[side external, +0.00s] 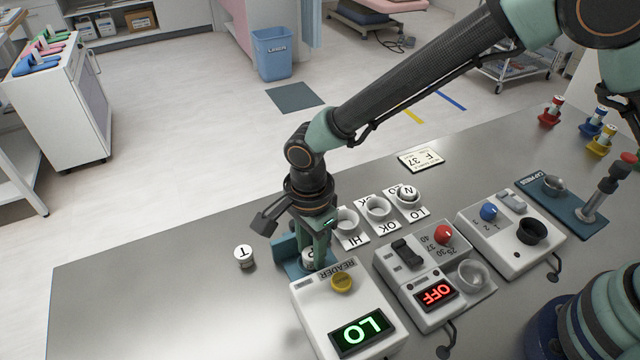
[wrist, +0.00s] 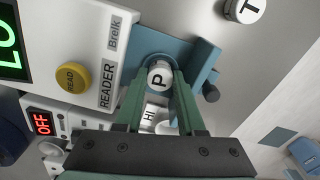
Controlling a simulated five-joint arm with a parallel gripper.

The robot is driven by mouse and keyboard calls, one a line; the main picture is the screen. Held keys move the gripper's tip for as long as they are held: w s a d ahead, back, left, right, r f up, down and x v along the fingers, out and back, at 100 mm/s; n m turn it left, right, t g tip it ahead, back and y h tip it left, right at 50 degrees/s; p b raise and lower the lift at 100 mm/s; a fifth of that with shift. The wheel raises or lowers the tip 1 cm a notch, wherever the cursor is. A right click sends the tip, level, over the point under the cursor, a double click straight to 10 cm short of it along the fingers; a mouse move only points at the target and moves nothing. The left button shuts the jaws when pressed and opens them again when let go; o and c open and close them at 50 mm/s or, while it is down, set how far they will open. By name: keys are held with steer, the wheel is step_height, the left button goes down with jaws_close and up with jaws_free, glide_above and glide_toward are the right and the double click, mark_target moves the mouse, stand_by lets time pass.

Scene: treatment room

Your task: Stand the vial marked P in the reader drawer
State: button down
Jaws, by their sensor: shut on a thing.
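The vial marked P (wrist: 160,74) has a white cap and is between the fingers of my gripper (wrist: 157,88). In the side view my gripper (side external: 311,250) points down at the reader drawer, shut on the vial, whose white top (side external: 308,257) shows only in part. The blue reader drawer (wrist: 203,57) is slid out from the white reader (side external: 335,297); it also shows in the side view (side external: 287,251). The vial looks upright at the drawer's round recess. I cannot tell whether its base touches the bottom.
Another vial marked T (side external: 244,256) stands on the bench left of the drawer. Cups on cards marked HI (side external: 352,241), OK (side external: 378,228) and LO (side external: 411,211) stand behind. The heater box (side external: 420,265) reads OFF; the reader display (side external: 361,330) reads LO. The bench's left part is clear.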

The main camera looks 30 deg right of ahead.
mark_target(311, 253)
steer(key=c, duration=0.8)
jaws_free()
step_height(311, 253, up, 11)
stand_by(0.5)
